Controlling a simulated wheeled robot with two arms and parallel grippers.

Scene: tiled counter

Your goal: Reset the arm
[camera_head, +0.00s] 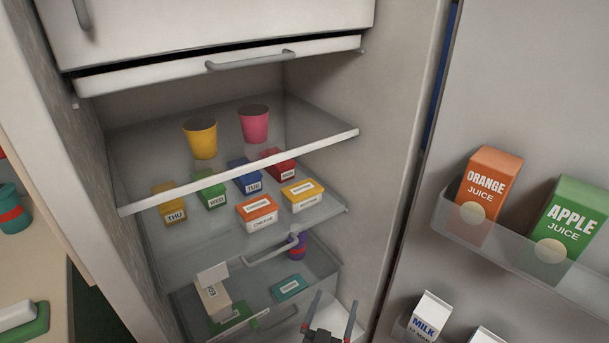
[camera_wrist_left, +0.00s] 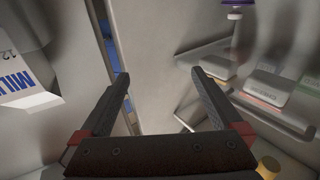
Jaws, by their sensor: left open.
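My left gripper (camera_head: 333,310) shows at the bottom of the head view, in front of the open fridge's lower part. Its two dark fingers are spread with nothing between them. In the left wrist view the gripper (camera_wrist_left: 160,85) is also open and empty, with the pale fridge wall and door behind it. A milk carton (camera_head: 428,317) stands in the lower door bin to the right of the gripper, and it also shows at the left of the wrist view (camera_wrist_left: 22,80). My right gripper is in neither view.
The fridge shelf (camera_head: 240,180) holds cups and several labelled boxes. A drawer with a handle (camera_head: 272,250) lies below. The open door's upper bin (camera_head: 520,255) holds orange juice (camera_head: 488,190) and apple juice (camera_head: 568,218). A counter (camera_head: 30,270) stands at left.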

